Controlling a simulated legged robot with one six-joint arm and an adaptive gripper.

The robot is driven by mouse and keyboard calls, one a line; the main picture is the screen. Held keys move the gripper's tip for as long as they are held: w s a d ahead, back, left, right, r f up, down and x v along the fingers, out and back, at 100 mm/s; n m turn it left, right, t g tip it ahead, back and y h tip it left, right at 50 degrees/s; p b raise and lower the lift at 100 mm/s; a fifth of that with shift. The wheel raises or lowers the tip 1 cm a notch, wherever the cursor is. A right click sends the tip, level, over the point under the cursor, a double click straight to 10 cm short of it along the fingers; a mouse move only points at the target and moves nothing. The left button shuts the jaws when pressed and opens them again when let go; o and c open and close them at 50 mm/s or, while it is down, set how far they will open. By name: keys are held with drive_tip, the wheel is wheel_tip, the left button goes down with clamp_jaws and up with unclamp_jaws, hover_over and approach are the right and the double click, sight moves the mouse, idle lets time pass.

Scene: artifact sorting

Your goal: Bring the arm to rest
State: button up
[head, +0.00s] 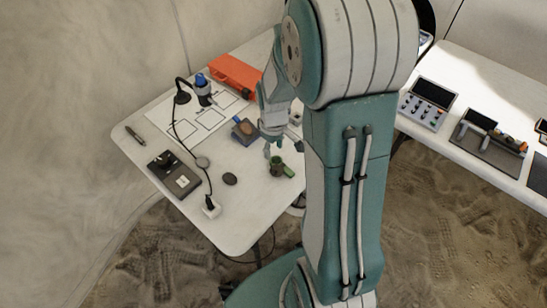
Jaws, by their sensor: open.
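My arm fills the middle of the head view, its links teal and pale grey. My gripper (272,144) hangs over the right part of the white table (232,234), pointing down. It is open, and I see nothing held in it. A small green and brown item (280,169) is just below the fingertips. A dark box with blue and orange parts (244,131) is left of the gripper. Part of the table behind my arm is hidden.
An orange case (235,75), a desk lamp (182,97), a marked white sheet (174,120) and a dark device (174,174) are on the table. A second table (468,82) with instruments stands at right. The near table corner is clear.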

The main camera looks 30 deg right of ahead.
drive_tip(key=shift+r, duration=0.8)
drive_tip(key=s+a+r+m+t, duration=0.2)
drive_tip(key=s+a+r, duration=0.3)
drive_tip(key=r, duration=0.5)
drive_tip(key=s+a+r+m+t, duration=0.2)
drive_tip(key=s+a+r+t, duration=0.1)
drive_tip(key=s+r, duration=0.6)
drive_tip(key=shift+a+r+t, duration=0.3)
drive_tip(key=shift+a+r, duration=0.25)
drive_tip(key=shift+a, duration=0.35)
